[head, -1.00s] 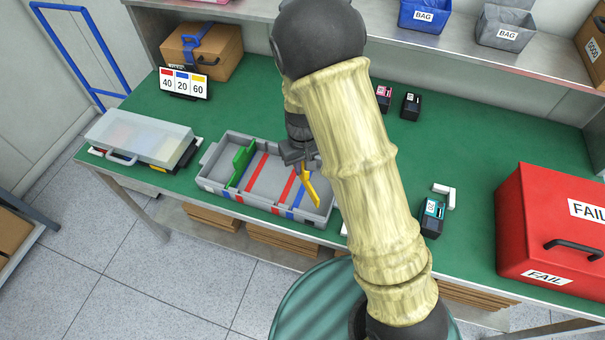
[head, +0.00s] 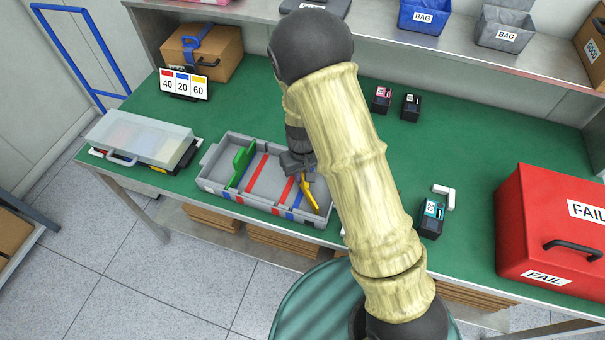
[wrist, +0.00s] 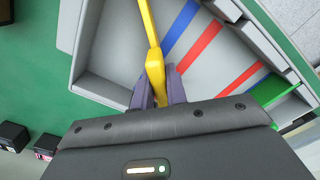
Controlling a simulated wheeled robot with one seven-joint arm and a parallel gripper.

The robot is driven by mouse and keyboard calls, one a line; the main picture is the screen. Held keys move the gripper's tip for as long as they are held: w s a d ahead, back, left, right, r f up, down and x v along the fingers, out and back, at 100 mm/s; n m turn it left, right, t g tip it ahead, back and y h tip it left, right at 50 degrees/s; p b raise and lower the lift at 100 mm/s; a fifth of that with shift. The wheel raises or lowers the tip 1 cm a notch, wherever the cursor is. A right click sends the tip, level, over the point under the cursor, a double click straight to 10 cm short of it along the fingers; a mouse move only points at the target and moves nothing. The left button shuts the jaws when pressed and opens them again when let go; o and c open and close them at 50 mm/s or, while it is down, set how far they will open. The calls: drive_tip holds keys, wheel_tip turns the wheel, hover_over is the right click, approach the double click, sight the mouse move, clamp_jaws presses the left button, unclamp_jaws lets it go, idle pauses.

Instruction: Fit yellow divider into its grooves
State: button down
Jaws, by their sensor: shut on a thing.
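The yellow divider (head: 309,193) is in my gripper (head: 299,167), above the right end of the grey tray (head: 257,143). In the wrist view the divider (wrist: 155,66) runs up from between the two fingers of my gripper (wrist: 158,88), which is shut on it. It lies at an angle to the blue stripe (wrist: 181,29) and the red stripes on the tray floor, not parallel to them. A green divider (head: 241,164) stands in the left part of the tray. I cannot tell whether the yellow divider's lower edge touches the tray.
A sign (head: 184,83) reading 40, 20, 60 stands behind the tray. A clear-lidded case (head: 139,136) lies to the left. Small cartridges (head: 431,217) and a red FAIL box (head: 552,225) are to the right.

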drive_tip(key=c, duration=1.4)
unclamp_jaws()
drive_tip(key=shift+f, duration=0.1)
wheel_tip(320, 180, up, 12)
drive_tip(key=s+d+r+m+t, duration=0.2)
drive_tip(key=s+d+r+m, duration=0.2)
drive_tip(key=s+d, duration=0.8)
wheel_tip(320, 180, up, 2)
drive_tip(key=shift+s+d+r+m+t, duration=0.1)
drive_tip(key=shift+s+d+m+t, duration=0.25)
drive_tip(key=shift+d, duration=0.45)
